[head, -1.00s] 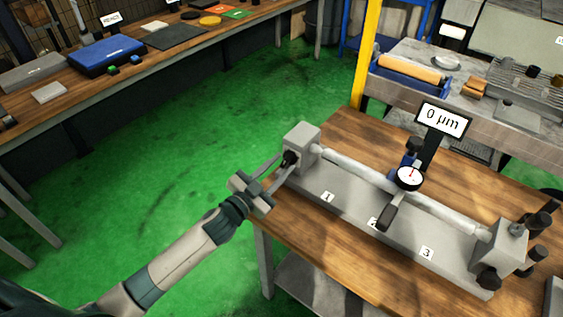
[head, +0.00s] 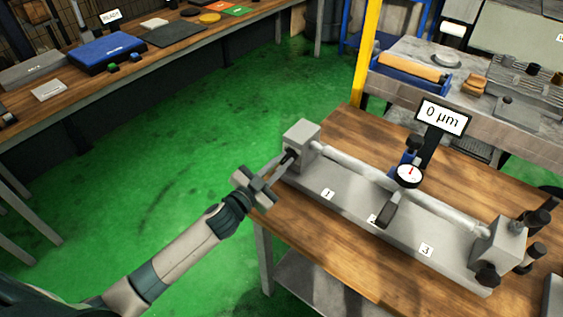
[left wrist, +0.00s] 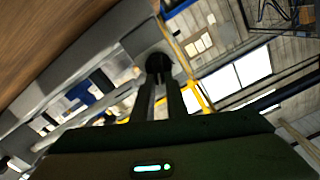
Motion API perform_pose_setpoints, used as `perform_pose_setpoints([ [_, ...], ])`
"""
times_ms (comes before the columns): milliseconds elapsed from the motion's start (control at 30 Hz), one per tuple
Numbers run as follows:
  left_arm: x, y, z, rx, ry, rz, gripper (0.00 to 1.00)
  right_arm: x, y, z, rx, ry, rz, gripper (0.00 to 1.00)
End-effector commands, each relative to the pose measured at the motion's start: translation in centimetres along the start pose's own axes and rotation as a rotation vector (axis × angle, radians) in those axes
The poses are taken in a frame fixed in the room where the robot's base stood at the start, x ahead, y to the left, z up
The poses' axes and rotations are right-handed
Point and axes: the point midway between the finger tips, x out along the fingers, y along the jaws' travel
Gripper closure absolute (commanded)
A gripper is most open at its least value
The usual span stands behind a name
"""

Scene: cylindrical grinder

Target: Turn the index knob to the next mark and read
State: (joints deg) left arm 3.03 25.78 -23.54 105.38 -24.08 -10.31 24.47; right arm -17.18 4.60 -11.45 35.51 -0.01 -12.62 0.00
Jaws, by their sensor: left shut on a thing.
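The index knob (head: 290,154) is a small black knob on the left end block (head: 306,143) of the grey fixture. My left gripper (head: 284,162) is shut on it from the left. In the left wrist view the black knob (left wrist: 159,63) sits between my fingertips (left wrist: 158,78). A steel bar (head: 350,167) runs between the end blocks. A round dial gauge (head: 409,176) touches or nearly touches the bar near its middle. A display (head: 441,117) behind it reads "0 µm". Labels 1, 2 and 3 are on the base (head: 375,212); 2 is partly hidden. My right gripper is not seen.
The fixture stands on a wooden table (head: 340,262). Black knobs (head: 488,274) are at the right end block. A side bench (head: 405,92) with a roller stands behind, next to a yellow post (head: 367,50). A long bench (head: 150,52) is at the back left. Green floor (head: 190,140) is clear.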

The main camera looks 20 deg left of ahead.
Motion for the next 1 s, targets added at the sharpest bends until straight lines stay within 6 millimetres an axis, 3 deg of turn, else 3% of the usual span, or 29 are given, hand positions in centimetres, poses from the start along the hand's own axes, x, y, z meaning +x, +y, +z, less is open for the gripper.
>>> perform_pose_setpoints([
  [267,0.0,0.2,0.0,0.123,0.000,0.000,1.00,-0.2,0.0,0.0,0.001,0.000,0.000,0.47],
  [1000,0.0,1.1,0.3,0.680,0.001,0.001,1.00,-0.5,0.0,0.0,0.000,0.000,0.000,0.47],
])
